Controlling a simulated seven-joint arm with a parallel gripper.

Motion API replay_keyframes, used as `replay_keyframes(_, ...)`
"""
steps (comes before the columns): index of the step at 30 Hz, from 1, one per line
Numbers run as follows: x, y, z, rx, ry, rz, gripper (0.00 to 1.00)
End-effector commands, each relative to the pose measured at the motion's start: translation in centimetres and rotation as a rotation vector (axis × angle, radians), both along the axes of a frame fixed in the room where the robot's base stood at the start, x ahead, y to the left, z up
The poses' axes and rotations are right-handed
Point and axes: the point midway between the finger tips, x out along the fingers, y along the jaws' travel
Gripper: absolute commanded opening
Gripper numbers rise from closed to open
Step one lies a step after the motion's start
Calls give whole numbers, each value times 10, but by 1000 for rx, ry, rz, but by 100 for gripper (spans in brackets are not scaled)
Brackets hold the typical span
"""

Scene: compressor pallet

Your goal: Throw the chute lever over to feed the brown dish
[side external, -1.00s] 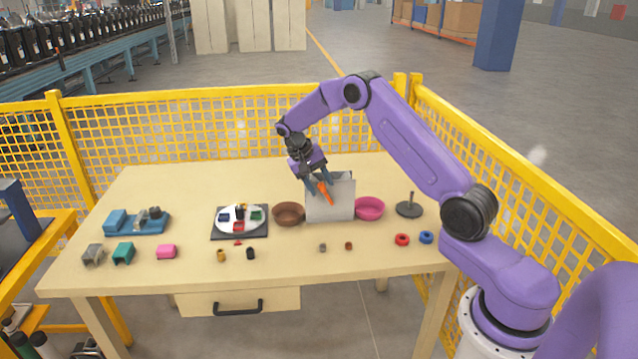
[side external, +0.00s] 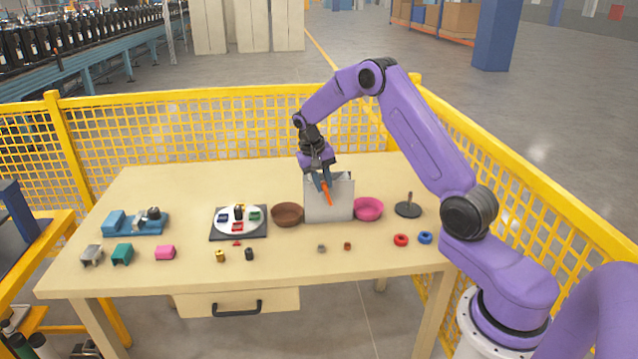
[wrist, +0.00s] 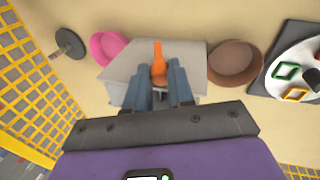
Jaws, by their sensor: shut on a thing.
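The grey chute box (side external: 318,208) stands between the brown dish (side external: 287,214) on its left and the pink dish (side external: 368,208) on its right. The orange chute lever (side external: 328,195) is on the box, leaning slightly with its upper end to the left. My gripper (side external: 323,182) is above the box, shut on the lever, with its blue fingers on either side. In the wrist view the lever (wrist: 158,62) shows between the fingers, with the pink dish (wrist: 107,48) left and the brown dish (wrist: 235,62) right. The fingers hide part of the lever.
A round sorting plate (side external: 237,219) on a dark base is left of the brown dish. A dark peg stand (side external: 408,209) is right of the pink dish. Small parts lie along the front. A blue fixture (side external: 137,222) sits at the left. Yellow fencing surrounds the back.

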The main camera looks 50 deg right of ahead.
Motion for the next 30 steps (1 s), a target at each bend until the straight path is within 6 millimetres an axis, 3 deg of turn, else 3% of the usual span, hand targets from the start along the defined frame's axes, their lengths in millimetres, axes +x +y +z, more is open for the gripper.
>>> replay_keyframes(30,-41,-41,-3,490,-493,-6,0)
